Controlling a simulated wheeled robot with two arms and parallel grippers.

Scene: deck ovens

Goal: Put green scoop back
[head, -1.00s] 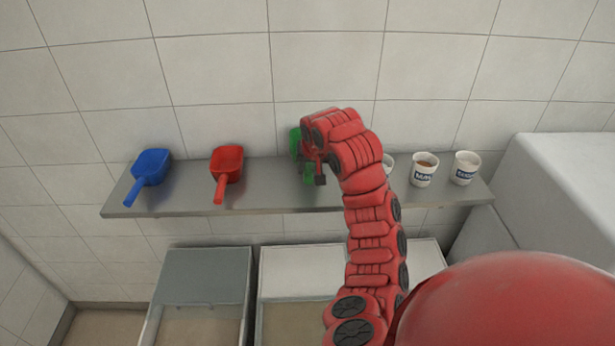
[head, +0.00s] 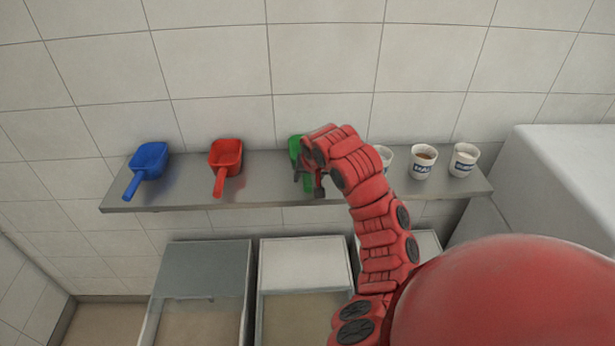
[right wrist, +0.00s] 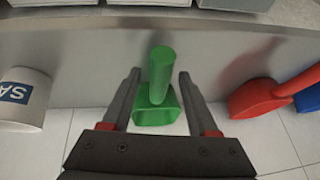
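The green scoop (head: 295,149) rests on the grey wall shelf (head: 262,199), to the right of the red scoop. My right gripper hides much of it in the head view. My right gripper (head: 309,185) is at the scoop's handle, near the shelf's front edge. In the right wrist view, the green scoop (right wrist: 157,95) has its handle between the two fingers of my right gripper (right wrist: 159,74). The fingers are spread, with a gap on each side of the handle. My left gripper is not in view.
A red scoop (head: 226,158) and a blue scoop (head: 149,164) lie on the shelf to the left. Several labelled white cups, including one (head: 423,161), stand to the right. Open bins (head: 205,272) stand below the shelf. A large white block (head: 575,165) is at the right.

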